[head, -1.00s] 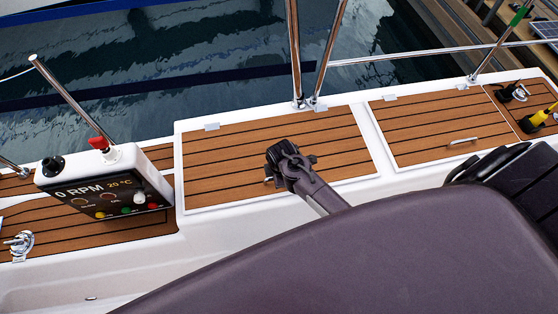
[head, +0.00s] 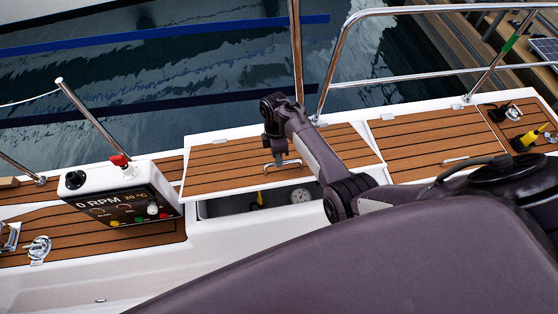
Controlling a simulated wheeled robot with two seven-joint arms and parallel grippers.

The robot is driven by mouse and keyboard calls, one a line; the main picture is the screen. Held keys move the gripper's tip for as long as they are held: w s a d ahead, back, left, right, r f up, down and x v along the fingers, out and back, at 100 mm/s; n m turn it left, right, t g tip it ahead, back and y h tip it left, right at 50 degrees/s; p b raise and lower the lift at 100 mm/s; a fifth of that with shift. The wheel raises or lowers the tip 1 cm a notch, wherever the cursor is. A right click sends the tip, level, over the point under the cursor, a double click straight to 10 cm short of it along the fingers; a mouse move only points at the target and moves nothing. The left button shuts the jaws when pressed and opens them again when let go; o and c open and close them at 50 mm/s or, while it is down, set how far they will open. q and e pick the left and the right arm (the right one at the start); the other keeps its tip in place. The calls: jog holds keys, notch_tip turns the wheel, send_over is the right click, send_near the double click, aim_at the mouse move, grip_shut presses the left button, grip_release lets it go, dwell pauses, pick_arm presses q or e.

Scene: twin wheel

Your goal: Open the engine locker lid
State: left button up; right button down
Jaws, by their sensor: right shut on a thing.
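The engine locker lid (head: 225,165) is a teak-slatted panel with a white edge. It is raised and tilted, with its near edge lifted off the locker. Below that edge the dark opening shows a round gauge (head: 300,196) and a yellow part (head: 257,200). My right gripper (head: 279,158) is shut on the lid's metal handle (head: 284,164) near the lid's front edge. The fingertips are small and partly hidden by the wrist. My left gripper is not in view.
A control box (head: 118,200) with a red knob and an RPM display stands left of the lid. A second teak lid (head: 430,140) with a handle lies shut at the right. Metal rails (head: 345,60) rise behind the lid, with water beyond.

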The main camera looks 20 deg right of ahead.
jog(key=c, duration=1.5)
grip_release()
jog(key=shift+d, duration=0.1)
jog(key=v, duration=0.7)
jog(key=shift+r+b, duration=0.4)
